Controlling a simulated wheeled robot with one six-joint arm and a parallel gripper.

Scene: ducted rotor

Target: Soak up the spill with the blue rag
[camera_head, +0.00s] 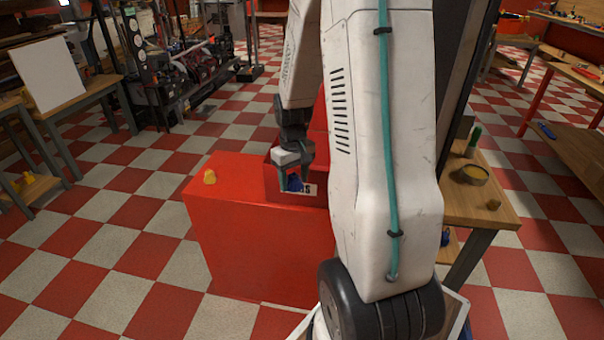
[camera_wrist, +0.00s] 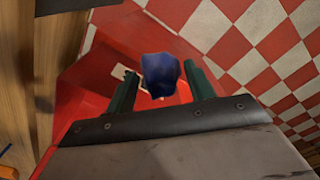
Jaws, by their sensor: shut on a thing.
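My gripper (camera_wrist: 160,90) is shut on the blue rag (camera_wrist: 160,72), which is bunched between its two green fingers in the wrist view. In the head view the rag (camera_head: 294,184) shows as a small dark blue lump at the tip of my gripper (camera_head: 293,172). The gripper points down over a red bin (camera_head: 280,188) with a white label, on top of the red cabinet (camera_head: 250,245). I cannot tell whether the rag touches the bin. I see no spill in either view; my arm hides part of the cabinet top and what lies behind it.
A wooden table (camera_head: 485,205) with a round yellowish tin (camera_head: 470,174) stands right of my arm. A wooden bench with a white panel (camera_head: 48,75) is at left. The checkered floor left of the cabinet is clear.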

